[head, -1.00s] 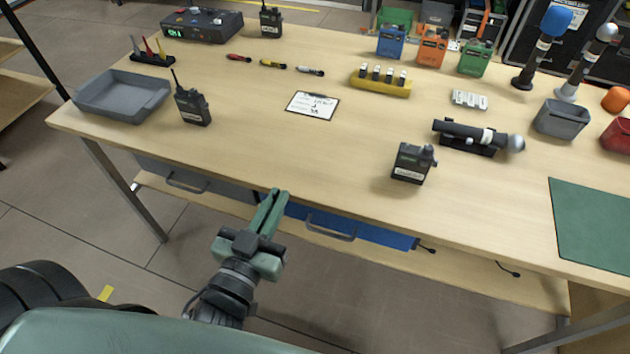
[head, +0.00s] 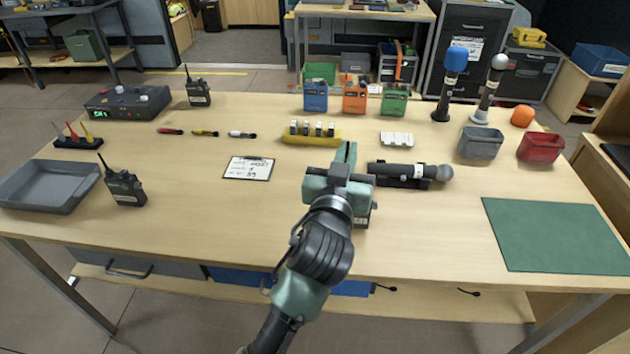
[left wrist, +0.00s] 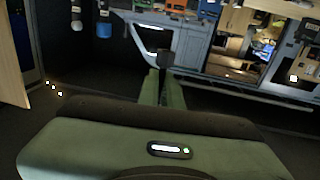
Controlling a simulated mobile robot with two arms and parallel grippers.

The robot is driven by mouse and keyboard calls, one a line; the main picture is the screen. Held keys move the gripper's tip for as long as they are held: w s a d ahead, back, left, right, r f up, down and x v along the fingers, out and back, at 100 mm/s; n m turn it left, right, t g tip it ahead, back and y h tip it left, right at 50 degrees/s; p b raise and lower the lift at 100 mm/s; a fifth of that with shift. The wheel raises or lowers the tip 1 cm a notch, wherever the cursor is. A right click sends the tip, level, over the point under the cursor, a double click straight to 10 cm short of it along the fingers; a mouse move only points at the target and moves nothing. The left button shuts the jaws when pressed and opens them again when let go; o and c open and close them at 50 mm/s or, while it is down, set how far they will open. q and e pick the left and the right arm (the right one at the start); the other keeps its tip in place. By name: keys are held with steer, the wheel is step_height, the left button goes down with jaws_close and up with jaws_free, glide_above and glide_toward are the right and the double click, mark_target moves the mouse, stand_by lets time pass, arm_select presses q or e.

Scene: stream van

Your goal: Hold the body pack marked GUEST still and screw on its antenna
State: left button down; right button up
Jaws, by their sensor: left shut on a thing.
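A dark body pack (head: 363,214) with a white label stands on the table, right of the clipboard and near the front edge. The label is too small to read. In the left wrist view a small dark block (left wrist: 166,58) shows at the tips of the green fingers (left wrist: 161,82). Two other packs with upright black antennas stand at the left (head: 124,187) and at the back (head: 198,92). I cannot make out a loose antenna. My right gripper is not in view.
A black microphone on a cradle (head: 402,173) lies close to the right of the gripper. A yellow holder (head: 311,137) stands behind it. A clipboard (head: 249,168), a grey tray (head: 50,187) and a green mat (head: 555,235) lie on the table.

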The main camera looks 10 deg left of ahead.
arm_select(q)
steer(key=shift+w+d+r, duration=0.15)
steer(key=shift+d+r, duration=0.1)
steer(key=shift+f, duration=2.45)
steer(key=shift+r, duration=0.7)
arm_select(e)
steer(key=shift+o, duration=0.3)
